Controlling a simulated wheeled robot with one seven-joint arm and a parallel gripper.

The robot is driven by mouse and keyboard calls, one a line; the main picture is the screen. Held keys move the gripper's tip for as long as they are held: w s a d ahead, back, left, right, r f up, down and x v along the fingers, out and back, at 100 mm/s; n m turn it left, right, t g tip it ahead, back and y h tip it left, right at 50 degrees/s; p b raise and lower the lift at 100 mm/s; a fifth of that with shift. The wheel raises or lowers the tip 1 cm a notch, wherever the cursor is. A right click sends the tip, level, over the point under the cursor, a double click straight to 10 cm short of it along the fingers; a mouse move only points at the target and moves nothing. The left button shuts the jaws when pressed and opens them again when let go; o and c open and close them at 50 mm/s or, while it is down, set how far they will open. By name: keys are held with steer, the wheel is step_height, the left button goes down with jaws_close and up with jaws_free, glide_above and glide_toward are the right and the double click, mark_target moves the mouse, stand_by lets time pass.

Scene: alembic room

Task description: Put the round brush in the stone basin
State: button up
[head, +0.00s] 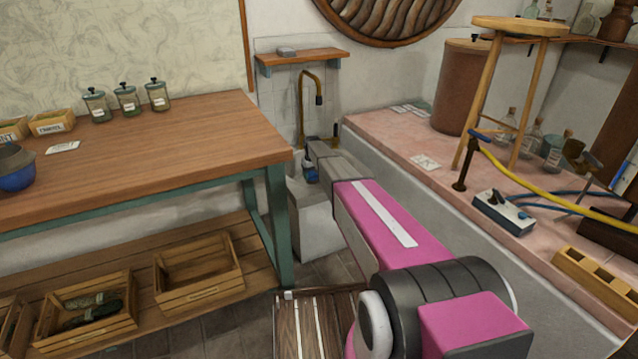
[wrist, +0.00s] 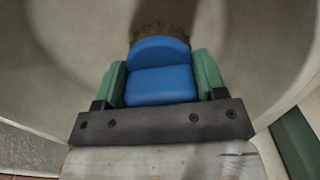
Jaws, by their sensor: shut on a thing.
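The round brush (wrist: 160,85) has a blue body, and brown bristles show beyond it in the wrist view. My gripper (wrist: 160,76) is shut on the blue body, with a green finger on each side. The pale stone basin (head: 318,232) stands on the floor between the wooden table and the pink-topped ledge. Its pale curved inside (wrist: 265,55) fills most of the wrist view around the brush. In the head view the brush (head: 310,172) is a small blue patch at the basin's top, partly hidden by my arm. I cannot tell whether the bristles touch the basin.
A brass tap (head: 312,90) rises behind the basin below a small wall shelf (head: 300,57). The wooden table (head: 150,140) is at left, with jars and boxes at its back. The ledge (head: 395,135) at right carries a stool, bottles and hoses.

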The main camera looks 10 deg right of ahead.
steer(key=w+d+f, duration=0.1)
steer(key=w, duration=0.1)
steer(key=w+d+f, duration=0.1)
steer(key=w+f, duration=0.1)
steer(key=w+d+f, duration=0.1)
steer(key=w+d, duration=0.1)
steer(key=shift+w+d+f, duration=0.1)
steer(key=shift+w+f, duration=0.2)
steer(key=shift+d+f, duration=0.1)
steer(key=shift+f, duration=1.9)
steer(key=shift+f, duration=0.1)
steer(key=o, duration=1)
step_height(320, 180, up, 12)
steer(key=s+r+m, duration=0.1)
steer(key=s+r, duration=0.2)
steer(key=s, duration=1.6)
steer(key=s+r+m, duration=0.1)
steer(key=s+r, duration=0.1)
steer(key=s, duration=1.7)
steer(key=s+r+m, duration=0.1)
steer(key=s+r, duration=0.2)
steer(key=s, duration=1.6)
steer(key=shift+s+r+m, duration=0.15)
steer(key=shift+r+m, duration=0.15)
steer(key=shift+r, duration=0.05)
